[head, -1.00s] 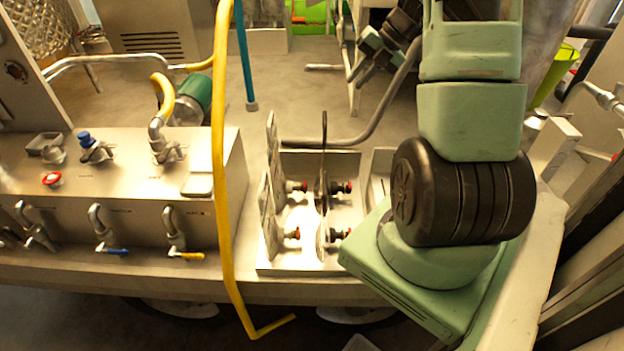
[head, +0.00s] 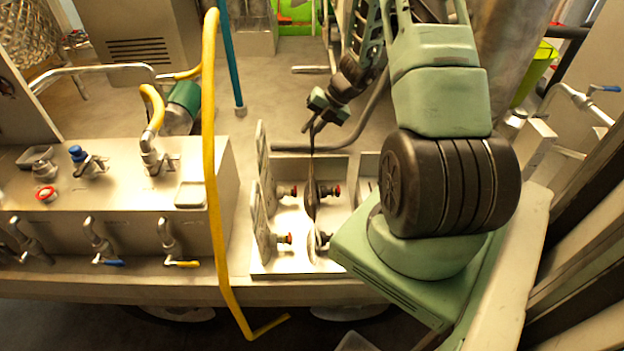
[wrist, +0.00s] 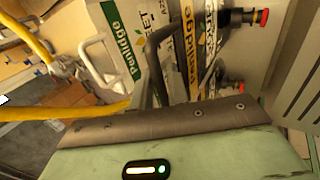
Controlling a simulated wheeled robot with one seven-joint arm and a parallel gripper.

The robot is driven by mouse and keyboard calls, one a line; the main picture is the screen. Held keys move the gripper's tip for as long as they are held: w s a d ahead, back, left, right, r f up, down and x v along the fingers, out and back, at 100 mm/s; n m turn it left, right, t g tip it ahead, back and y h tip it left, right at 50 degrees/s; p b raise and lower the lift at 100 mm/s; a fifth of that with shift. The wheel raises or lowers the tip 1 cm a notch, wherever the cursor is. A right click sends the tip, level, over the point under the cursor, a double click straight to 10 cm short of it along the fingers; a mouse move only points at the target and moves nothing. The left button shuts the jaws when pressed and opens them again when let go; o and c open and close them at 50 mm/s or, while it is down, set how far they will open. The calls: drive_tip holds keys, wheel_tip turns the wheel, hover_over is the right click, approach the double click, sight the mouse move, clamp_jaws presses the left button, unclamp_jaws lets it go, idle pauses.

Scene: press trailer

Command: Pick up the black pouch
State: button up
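The black pouch (head: 312,185) stands upright in the metal tray, seen nearly edge-on as a thin dark shape in the head view. My gripper (head: 313,128) is just above its top edge, pointing down. In the wrist view, the two dark fingers of my gripper (wrist: 180,85) are apart, with a printed pouch face with yellow lettering (wrist: 190,45) behind and between them. I cannot tell whether the fingers touch the pouch.
The metal tray (head: 290,268) has several red-tipped knobs (head: 335,190). A yellow pipe (head: 210,150) rises left of the tray, beside a valve console (head: 130,215).

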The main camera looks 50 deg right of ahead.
drive_tip(key=shift+x, duration=0.95)
clamp_jaws()
drive_tip(key=shift+r, duration=0.15)
